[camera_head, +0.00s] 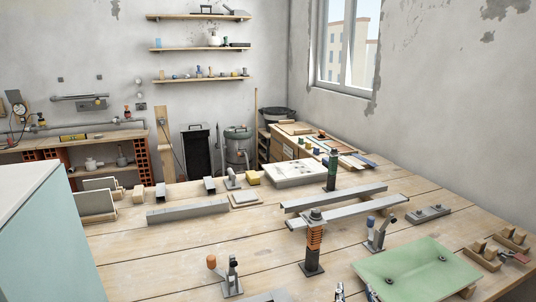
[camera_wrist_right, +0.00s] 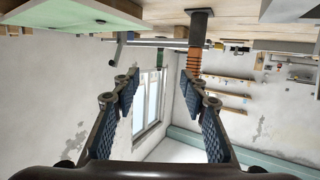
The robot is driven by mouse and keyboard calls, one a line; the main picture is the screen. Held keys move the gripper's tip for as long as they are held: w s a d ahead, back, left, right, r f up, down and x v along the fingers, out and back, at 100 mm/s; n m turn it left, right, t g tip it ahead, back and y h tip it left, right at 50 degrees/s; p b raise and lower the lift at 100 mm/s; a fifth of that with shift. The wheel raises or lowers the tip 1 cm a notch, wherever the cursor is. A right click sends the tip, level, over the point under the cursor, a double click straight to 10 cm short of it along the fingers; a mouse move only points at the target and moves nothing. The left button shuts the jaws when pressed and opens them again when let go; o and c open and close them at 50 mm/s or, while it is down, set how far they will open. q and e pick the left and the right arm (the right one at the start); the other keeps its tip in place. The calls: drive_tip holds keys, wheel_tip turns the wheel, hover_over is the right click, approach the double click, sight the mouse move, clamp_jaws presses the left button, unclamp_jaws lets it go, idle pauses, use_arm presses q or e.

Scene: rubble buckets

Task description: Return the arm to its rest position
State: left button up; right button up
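My right gripper (camera_wrist_right: 160,85) is open in the right wrist view, with its blue-padded fingers spread wide and nothing between them. That view appears upside down, with the wooden workbench along its top. In the head view only small parts of the right gripper (camera_head: 356,291) show at the bottom edge, in front of the pale green plate (camera_head: 418,270). The plate also shows in the wrist view (camera_wrist_right: 70,14). My left gripper is in neither view.
On the workbench (camera_head: 190,245) stand an orange coiled post (camera_head: 314,240), metal rails (camera_head: 350,211), a green post (camera_head: 332,172) and toggle clamps (camera_head: 231,275). A teal block with a white top (camera_head: 45,240) fills the left side. The bench's left middle is mostly clear.

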drive_tip(key=s+f+n+g+y, duration=0.15)
drive_tip(key=s+f+g, duration=0.6)
drive_tip(key=s, duration=0.85)
drive_tip(key=s+f+n+g+y, duration=0.15)
drive_tip(key=s+f+g, duration=0.25)
drive_tip(key=s+f, duration=0.9)
drive_tip(key=s+f+g, duration=0.1)
drive_tip(key=s+f, duration=0.1)
drive_tip(key=f, duration=1.1)
drive_tip(key=s+f+g, duration=0.1)
drive_tip(key=s+f, duration=0.1)
drive_tip(key=f, duration=1)
drive_tip(key=s+d+f+n, duration=0.1)
drive_tip(key=s+d+f, duration=0.2)
drive_tip(key=s+f, duration=1.2)
drive_tip(key=shift+s+g, duration=0.35)
drive_tip(key=shift+s, duration=0.55)
